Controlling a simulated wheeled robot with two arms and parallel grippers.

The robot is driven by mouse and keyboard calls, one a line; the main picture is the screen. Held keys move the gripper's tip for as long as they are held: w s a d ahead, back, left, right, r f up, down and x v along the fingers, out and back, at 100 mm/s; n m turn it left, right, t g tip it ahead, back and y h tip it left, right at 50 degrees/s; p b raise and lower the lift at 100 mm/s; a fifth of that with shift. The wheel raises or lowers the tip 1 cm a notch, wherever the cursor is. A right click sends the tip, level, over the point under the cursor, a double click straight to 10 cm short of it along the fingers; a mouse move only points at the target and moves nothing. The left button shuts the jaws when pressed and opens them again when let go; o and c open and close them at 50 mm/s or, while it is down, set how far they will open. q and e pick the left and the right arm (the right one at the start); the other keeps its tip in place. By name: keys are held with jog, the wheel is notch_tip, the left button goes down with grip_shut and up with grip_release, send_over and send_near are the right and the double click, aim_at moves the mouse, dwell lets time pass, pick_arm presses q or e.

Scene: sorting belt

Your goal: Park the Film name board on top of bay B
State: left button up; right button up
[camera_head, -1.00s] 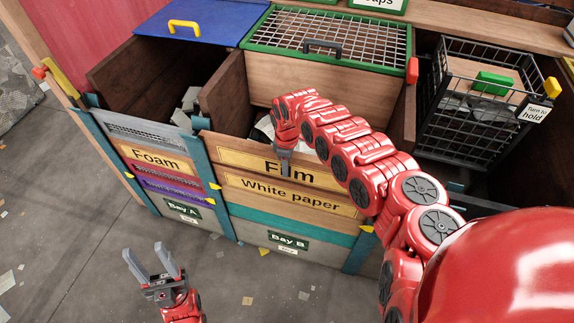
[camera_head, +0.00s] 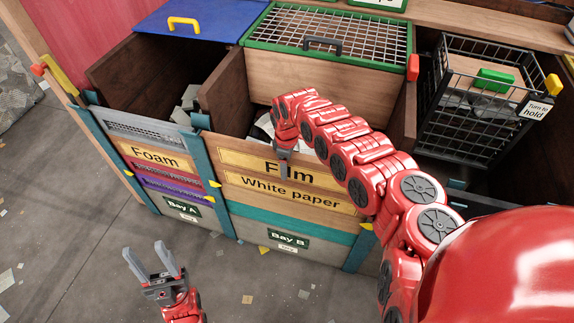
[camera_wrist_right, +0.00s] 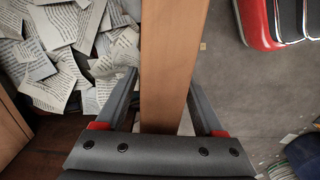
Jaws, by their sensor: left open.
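The Film name board (camera_head: 241,159) is a wooden slat with a yellow label. It is at the top of the front of bay B, above the White paper board (camera_head: 290,192). My right gripper (camera_head: 284,160) reaches down over its top edge, and one finger covers part of the word Film. In the right wrist view, the fingers (camera_wrist_right: 162,82) are on both sides of a wooden board (camera_wrist_right: 172,45); whether they press on it I cannot tell. My left gripper (camera_head: 154,263) is open and empty, low in front of bay A.
Bay A (camera_head: 181,208) stands to the left with the Foam board (camera_head: 154,156). Paper scraps (camera_wrist_right: 65,45) lie behind the board in bay B. A green-framed mesh lid (camera_head: 335,32) is behind, and a black wire basket (camera_head: 470,135) is at the right. The floor in front is mostly clear.

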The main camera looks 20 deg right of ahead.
jog(key=shift+f, duration=0.1)
notch_tip(320, 180, up, 18)
jog(key=b, duration=0.1)
jog(key=shift+f, duration=0.25)
dwell(0.5)
